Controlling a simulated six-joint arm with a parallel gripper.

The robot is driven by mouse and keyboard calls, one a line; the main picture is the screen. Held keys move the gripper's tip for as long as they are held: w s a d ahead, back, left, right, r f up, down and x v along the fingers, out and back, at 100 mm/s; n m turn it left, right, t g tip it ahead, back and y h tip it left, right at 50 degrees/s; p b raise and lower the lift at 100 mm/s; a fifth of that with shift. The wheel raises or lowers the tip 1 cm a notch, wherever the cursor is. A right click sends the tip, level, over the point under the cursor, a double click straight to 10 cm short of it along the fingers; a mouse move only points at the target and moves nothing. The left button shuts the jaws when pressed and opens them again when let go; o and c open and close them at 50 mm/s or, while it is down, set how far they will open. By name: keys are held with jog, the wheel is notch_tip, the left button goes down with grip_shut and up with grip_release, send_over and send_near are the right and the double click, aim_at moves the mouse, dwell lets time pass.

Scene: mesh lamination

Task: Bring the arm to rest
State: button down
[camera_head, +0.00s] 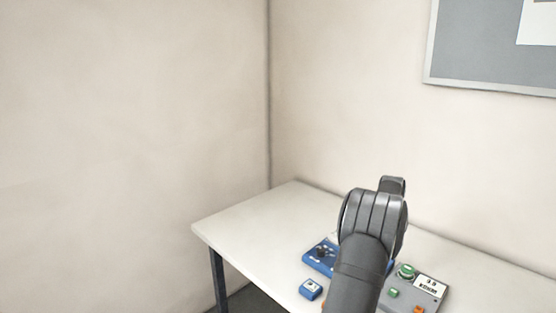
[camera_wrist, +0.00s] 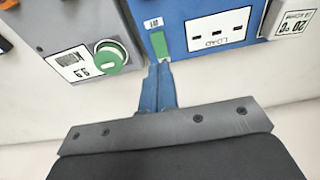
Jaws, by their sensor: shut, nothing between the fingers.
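My gripper (camera_wrist: 160,68) shows in the wrist view, its two blue fingers together with nothing between them. The fingertips point at the near edge of a blue unit (camera_wrist: 185,12), just below its green block; I cannot tell whether they touch. In the head view my dark grey arm rises over the table (camera_head: 250,218) and hides part of the blue unit (camera_head: 318,257). My gripper is not visible in the head view.
A grey box (camera_wrist: 80,15) with a green knob (camera_wrist: 109,57) is left of the fingers in the wrist view; in the head view it is at right (camera_head: 430,282). A small blue box (camera_head: 311,289) is near the table's front. The table's left part is clear. Walls stand behind.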

jog(key=shift+s+a+f+n+t+h, duration=0.1)
jog(key=shift+s+a+n+t+h, duration=0.45)
jog(key=shift+a, duration=1.2)
jog(key=shift+s+a+f+n+t+h, duration=0.1)
jog(key=shift+s+a+n+t+h, duration=0.15)
jog(key=shift+s+a+n+h, duration=1)
jog(key=shift+a+f+t+h, duration=0.1)
jog(key=shift+a+t+h, duration=0.25)
jog(key=shift+a, duration=1.85)
